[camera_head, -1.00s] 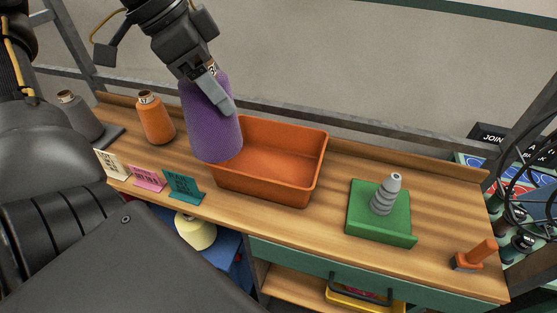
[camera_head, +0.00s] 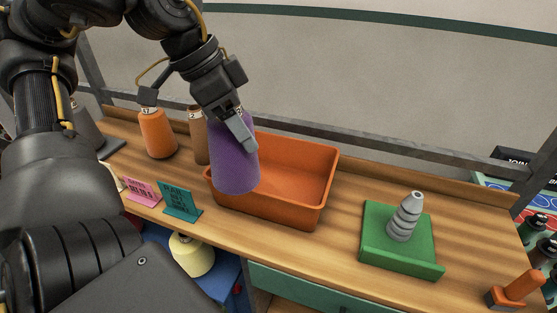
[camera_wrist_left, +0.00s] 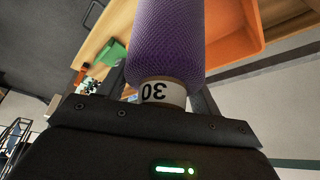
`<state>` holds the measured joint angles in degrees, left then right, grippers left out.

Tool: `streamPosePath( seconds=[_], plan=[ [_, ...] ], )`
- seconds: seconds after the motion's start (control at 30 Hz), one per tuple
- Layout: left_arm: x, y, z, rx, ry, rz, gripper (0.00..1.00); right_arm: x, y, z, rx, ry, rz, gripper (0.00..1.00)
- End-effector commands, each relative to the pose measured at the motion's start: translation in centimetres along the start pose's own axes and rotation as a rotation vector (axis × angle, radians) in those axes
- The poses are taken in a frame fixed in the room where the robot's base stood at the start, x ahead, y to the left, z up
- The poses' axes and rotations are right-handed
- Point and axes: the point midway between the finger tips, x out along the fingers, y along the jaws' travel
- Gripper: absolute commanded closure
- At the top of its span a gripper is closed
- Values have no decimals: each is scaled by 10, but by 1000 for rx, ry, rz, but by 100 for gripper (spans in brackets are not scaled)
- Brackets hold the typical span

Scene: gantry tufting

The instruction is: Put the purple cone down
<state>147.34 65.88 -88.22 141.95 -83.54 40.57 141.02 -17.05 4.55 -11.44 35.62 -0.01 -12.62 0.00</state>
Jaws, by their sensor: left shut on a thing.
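The purple cone (camera_head: 233,160) is upright in my left gripper (camera_head: 240,128), which is shut on its top. In the head view the cone covers the left end of the orange tray (camera_head: 310,215); I cannot tell whether its base touches anything. My right gripper is not in view.
On the wooden bench, an orange cone (camera_head: 157,135) and a brown cone (camera_head: 199,138) stand left. Pink (camera_head: 142,189) and teal (camera_head: 180,202) cards line the front edge. A green block (camera_head: 385,251) with a grey stepped peg (camera_head: 405,217) stands right. Bench between tray and block is clear.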

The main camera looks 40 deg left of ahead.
Motion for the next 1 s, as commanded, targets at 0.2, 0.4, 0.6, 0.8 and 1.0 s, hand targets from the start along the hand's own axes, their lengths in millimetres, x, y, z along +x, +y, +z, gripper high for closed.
streamPosePath(
  seconds=[0.2,0.4,0.6,0.8,1.0],
  plan=[
    [41,-36,-31,-5,-8,8,87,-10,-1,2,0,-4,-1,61],
    [84,-58,-39,-2,-6,5,87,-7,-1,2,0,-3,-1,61],
    [108,-69,-44,-1,-2,3,87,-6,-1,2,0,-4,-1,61],
    [112,-72,-45,2,0,1,87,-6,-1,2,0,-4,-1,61],
    [133,-74,-38,0,-4,4,87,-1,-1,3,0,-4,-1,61]
  ],
)
